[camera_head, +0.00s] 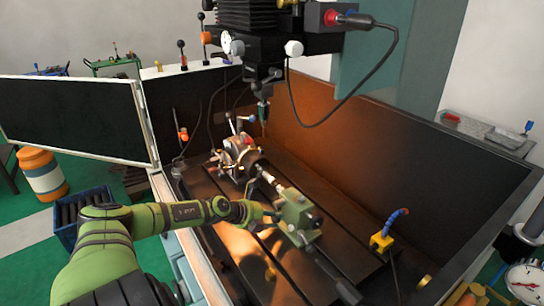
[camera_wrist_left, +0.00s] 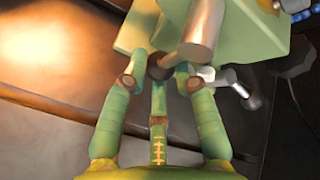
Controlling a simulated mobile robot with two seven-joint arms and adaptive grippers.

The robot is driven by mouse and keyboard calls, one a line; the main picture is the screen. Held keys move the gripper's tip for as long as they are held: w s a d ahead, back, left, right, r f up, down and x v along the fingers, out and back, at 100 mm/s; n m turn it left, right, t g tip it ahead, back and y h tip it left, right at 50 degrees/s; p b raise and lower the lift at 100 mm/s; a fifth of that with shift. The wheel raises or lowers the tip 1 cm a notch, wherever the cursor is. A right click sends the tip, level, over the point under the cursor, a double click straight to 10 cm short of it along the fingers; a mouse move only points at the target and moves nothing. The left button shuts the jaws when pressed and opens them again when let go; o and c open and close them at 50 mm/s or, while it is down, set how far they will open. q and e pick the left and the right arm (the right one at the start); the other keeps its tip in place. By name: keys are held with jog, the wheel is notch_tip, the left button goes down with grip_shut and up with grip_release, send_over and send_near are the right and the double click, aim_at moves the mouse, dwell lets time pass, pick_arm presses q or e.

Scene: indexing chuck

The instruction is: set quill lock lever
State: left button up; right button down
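The green tailstock (camera_head: 298,212) stands on the machine table, and its green body (camera_wrist_left: 245,40) fills the top of the left wrist view. My left gripper (camera_head: 270,214) is at the tailstock's left side. In the wrist view its fingers (camera_wrist_left: 160,75) converge around a dark round end (camera_wrist_left: 160,66) below a grey cylindrical part (camera_wrist_left: 204,28). I cannot tell whether they grip it. A small chrome lever with a ball knob (camera_wrist_left: 253,102) shows right of the fingers. Which part is the quill lock lever is unclear. My right gripper is not in view.
The indexing chuck (camera_head: 240,158) sits behind the tailstock on the slotted table. The machine head (camera_head: 265,45) hangs above. A dark-brown guard (camera_head: 400,150) walls the right side. A yellow-blue coolant nozzle (camera_head: 382,240) stands to the right of the tailstock.

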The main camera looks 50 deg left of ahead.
pick_arm(q)
jog(key=o, duration=0.4)
jog(key=shift+w+a+r, duration=0.2)
jog(key=shift+a+r, duration=0.1)
jog(key=shift+r, duration=0.05)
jog(key=shift+o, duration=0.2)
jog(key=shift+f, duration=0.1)
jog(key=shift+s+d+f, duration=0.1)
jog(key=shift+s+d, duration=0.05)
jog(key=shift+v, duration=1.55)
jog(key=d+v, duration=0.1)
jog(key=v, duration=0.7)
jog(key=shift+s+a+r, duration=0.25)
jog(key=shift+s+a, duration=0.05)
jog(key=shift+a, duration=0.2)
